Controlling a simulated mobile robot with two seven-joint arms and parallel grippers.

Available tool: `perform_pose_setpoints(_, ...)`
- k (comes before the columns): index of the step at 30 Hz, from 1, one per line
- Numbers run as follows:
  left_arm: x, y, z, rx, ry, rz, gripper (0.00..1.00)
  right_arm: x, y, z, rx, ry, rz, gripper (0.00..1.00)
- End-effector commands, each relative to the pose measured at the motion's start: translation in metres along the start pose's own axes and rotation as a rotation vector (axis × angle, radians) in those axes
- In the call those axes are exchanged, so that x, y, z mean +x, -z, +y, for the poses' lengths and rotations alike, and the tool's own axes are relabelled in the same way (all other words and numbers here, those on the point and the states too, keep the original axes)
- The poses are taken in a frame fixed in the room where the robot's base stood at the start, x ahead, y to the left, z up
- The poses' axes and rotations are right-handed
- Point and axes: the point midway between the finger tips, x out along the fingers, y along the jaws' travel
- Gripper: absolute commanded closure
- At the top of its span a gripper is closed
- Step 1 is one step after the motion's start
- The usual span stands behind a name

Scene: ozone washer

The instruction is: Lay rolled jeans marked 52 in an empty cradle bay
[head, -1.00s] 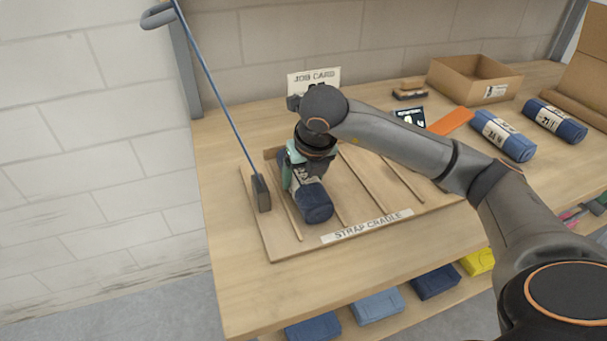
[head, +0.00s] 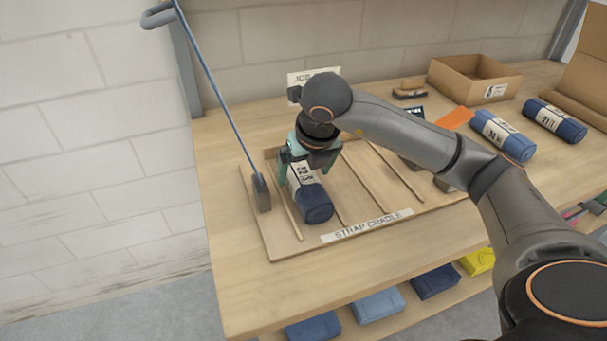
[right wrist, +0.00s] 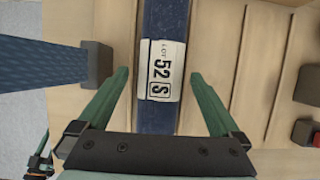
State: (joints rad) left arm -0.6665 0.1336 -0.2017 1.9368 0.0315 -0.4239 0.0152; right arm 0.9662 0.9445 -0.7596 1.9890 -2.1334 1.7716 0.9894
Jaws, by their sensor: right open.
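The rolled jeans marked 52 (head: 314,204) are a dark blue roll with a white label. They lie in the left bay of the wooden strap cradle (head: 279,245), between two thin dividers. The right wrist view shows the roll (right wrist: 161,118) with its label reading "LOT 52 S". My right gripper (head: 308,172) is above the roll with its green fingers spread on either side. In the right wrist view the gripper (right wrist: 158,85) is open, with gaps between both fingers and the roll. The bays to the right of the roll look empty where they show.
A blue strap runs down to a dark block (head: 262,193) at the cradle's left edge. Two more labelled rolls (head: 502,135) (head: 555,120) lie at the right. An open cardboard box (head: 473,80) stands at the back. My right arm covers part of the table and cradle.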

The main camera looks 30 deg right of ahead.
Motion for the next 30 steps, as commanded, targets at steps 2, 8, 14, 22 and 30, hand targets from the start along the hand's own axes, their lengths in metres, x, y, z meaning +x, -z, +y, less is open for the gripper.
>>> perform_pose_setpoints(2, -0.001, 0.001, 0.0, 0.0, 0.0, 0.001, 0.5, -0.019, -0.002, 0.0, -0.002, -0.001, -0.006, 0.0)
perform_pose_setpoints(8, -0.002, 0.002, -0.001, 0.0, 0.003, 0.003, 0.5, -0.063, -0.001, 0.001, -0.001, -0.002, -0.006, 0.0)
perform_pose_setpoints(14, -0.003, -0.001, -0.005, -0.001, 0.011, -0.004, 0.5, -0.091, -0.001, 0.0, 0.0, -0.001, -0.002, 0.0)
perform_pose_setpoints(22, -0.004, -0.004, -0.006, -0.002, 0.014, -0.01, 0.5, -0.099, 0.0, 0.0, -0.001, 0.0, 0.0, 0.0)
perform_pose_setpoints(30, -0.01, 0.003, -0.005, -0.002, 0.013, -0.008, 0.5, -0.106, -0.003, 0.0, 0.0, 0.0, 0.0, 0.0)
